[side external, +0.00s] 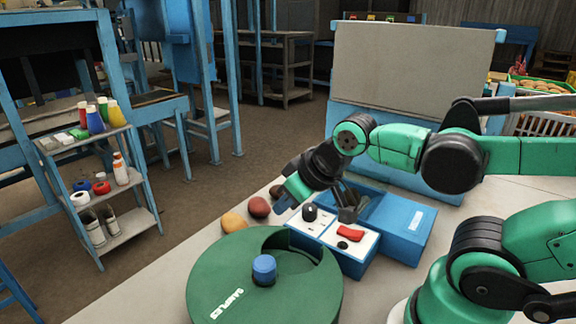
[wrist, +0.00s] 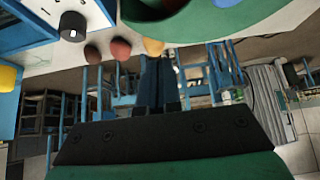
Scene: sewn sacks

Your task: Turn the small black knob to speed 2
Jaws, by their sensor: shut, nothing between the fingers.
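A small black knob (side external: 310,212) with a pale mark stands upright on the white top panel of a blue box (side external: 357,268). It also shows at the upper left of the wrist view (wrist: 72,26); its speed markings are too small to read.
A green turntable (side external: 220,270) with a blue cap (side external: 264,267) stands in front of the box. Bare table lies at the front left.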

